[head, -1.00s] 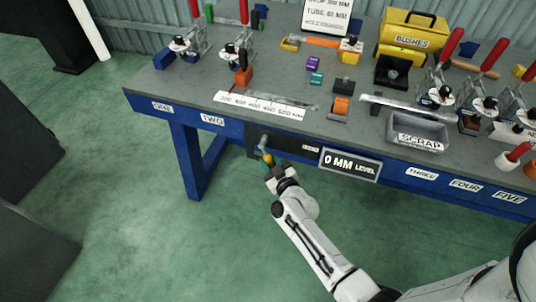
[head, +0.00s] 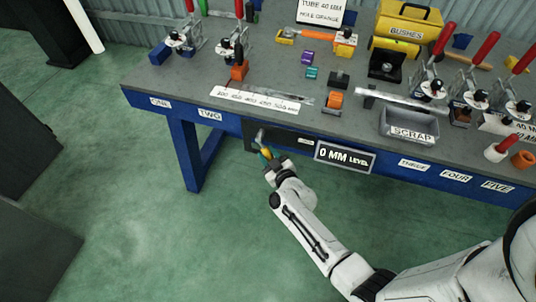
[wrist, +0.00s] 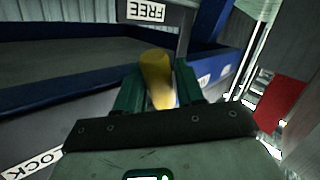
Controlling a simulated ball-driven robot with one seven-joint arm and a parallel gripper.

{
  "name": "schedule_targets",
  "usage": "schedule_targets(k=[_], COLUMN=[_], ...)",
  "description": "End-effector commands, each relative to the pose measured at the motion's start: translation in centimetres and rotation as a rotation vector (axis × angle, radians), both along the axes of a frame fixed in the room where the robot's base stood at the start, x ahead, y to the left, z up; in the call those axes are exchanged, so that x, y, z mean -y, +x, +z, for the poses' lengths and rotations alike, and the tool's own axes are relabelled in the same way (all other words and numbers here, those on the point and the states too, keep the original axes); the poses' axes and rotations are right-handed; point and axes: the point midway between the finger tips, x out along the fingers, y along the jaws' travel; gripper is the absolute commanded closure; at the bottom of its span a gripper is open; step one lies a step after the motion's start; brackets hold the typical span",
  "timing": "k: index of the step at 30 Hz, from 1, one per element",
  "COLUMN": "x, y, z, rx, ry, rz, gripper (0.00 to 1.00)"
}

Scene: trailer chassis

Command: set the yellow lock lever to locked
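The yellow lock lever (wrist: 156,72) stands between the two green fingers of my gripper (wrist: 158,92) in the wrist view. The fingers lie close along both its sides and appear shut on it. In the head view my gripper (head: 267,157) is at the bench's front edge, and a small piece of the yellow lever (head: 266,153) shows there under a grey stem. In the wrist view a FREE label (wrist: 147,12) is beyond the lever, upside down, and a partly cropped LOCK label (wrist: 32,162) is at lower left. The lever's lower end is hidden by my gripper.
The blue-edged bench (head: 200,90) carries clamps, small blocks, a scrap tray (head: 409,123) and a yellow bushes box (head: 405,26). A "0 MM LEVEL" sign (head: 345,157) hangs on the front edge right of my gripper. The green floor in front is clear.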

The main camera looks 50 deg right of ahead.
Motion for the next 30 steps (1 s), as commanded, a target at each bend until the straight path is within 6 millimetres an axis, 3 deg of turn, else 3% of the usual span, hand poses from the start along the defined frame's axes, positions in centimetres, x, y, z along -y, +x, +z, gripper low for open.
schedule_targets(k=[18, 30], x=[-4.1, -4.5], y=[-8.5, -9.4], z=[1.7, 1.9], rx=[0.000, 0.001], ry=[-0.001, 0.000], rz=[0.000, 0.000], gripper=[0.62, 0.62])
